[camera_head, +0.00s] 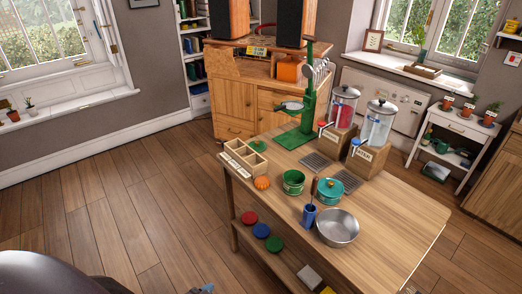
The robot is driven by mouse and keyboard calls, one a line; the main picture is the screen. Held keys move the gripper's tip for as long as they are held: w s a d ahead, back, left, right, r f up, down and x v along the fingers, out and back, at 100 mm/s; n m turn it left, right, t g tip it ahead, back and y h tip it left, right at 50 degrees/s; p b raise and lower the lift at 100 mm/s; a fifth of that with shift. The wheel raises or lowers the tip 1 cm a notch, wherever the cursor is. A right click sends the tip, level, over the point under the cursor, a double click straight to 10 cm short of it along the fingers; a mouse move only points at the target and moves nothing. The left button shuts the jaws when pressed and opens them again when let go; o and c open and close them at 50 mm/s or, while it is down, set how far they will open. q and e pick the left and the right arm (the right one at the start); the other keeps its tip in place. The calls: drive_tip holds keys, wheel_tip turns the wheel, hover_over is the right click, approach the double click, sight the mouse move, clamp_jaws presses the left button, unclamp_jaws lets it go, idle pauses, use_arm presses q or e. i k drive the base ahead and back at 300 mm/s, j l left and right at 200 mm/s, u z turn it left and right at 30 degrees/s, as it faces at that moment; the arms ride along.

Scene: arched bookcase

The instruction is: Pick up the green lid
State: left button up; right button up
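A round green lid-like disc (273,243) lies on the lower shelf of the wooden table, at the end of a row with a blue disc (260,230) and a red disc (249,217). A small green piece (258,146) sits at the wooden divided box. Neither gripper can be made out. A small grey-blue part shows at the bottom edge, too cut off to identify.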

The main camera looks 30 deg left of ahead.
sight(259, 146)
drive_tip(key=j+z, duration=0.4)
drive_tip(key=j, duration=1.4)
drive_tip(key=j+z, duration=0.3)
drive_tip(key=j, duration=0.6)
drive_tip(key=i+j+z, duration=0.15)
drive_tip(key=j, duration=0.3)
drive_tip(key=j+z, duration=0.15)
drive_tip(key=j, duration=0.25)
drive_tip(key=i, duration=0.05)
